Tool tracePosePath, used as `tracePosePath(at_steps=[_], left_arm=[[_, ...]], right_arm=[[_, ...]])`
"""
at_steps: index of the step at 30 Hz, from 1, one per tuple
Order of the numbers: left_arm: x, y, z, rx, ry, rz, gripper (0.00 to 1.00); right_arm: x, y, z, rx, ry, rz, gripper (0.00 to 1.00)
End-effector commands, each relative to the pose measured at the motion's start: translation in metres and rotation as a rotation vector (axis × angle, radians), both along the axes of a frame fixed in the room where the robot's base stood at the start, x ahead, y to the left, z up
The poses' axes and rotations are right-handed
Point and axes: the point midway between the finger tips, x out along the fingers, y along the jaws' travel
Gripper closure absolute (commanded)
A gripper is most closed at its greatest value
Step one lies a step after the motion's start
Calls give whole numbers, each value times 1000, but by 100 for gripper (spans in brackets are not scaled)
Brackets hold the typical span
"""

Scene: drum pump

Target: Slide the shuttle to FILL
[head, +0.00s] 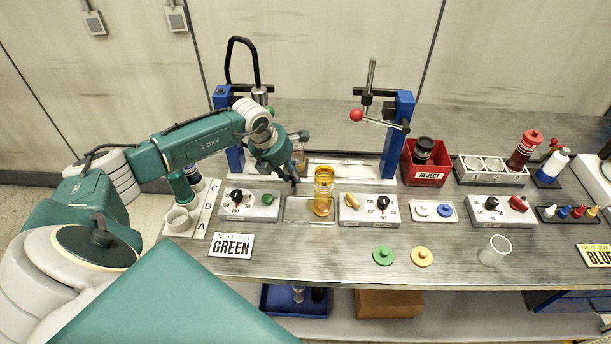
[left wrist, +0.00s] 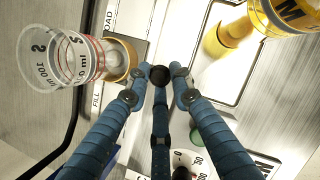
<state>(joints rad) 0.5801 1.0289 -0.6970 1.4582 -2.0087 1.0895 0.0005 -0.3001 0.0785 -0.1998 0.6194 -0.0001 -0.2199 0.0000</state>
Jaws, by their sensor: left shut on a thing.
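My left gripper (head: 290,168) is over the white track (head: 345,170) between the two blue posts. In the left wrist view its blue fingers (left wrist: 160,85) are closed around a small black knob (left wrist: 160,76), which looks like the shuttle's handle. Beside the knob, a brass-coloured ring (left wrist: 128,58) of the shuttle carries a clear graduated cup (left wrist: 72,62). The printed words LOAD (left wrist: 108,20) and FILL (left wrist: 97,101) show beside the track, with the ring between them. The hand hides most of the shuttle in the head view.
An amber cylinder (head: 323,192) stands in front of the track between two control boxes (head: 248,206) (head: 369,209). A blue post (head: 398,134) with a red-knobbed lever stands to the right, near a red REJECT bin (head: 427,174).

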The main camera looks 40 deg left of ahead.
Motion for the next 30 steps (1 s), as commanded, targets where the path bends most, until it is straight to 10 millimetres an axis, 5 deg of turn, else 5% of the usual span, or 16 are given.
tracePosePath(at_steps=[13, 28, 29, 30], left_arm=[[-42, 69, -3, 7, 4, 4, 100], [-50, 81, 0, 7, 6, 2, 100], [-50, 81, 0, 8, 5, 3, 72], [-50, 81, 0, 8, 4, 3, 64]], right_arm=[[1, 0, -29, 0, -2, 0, 60], [1, 0, -32, 0, -1, 0, 60], [1, 0, -32, 0, -2, 0, 60], [1, 0, -32, 0, -1, 0, 60]])
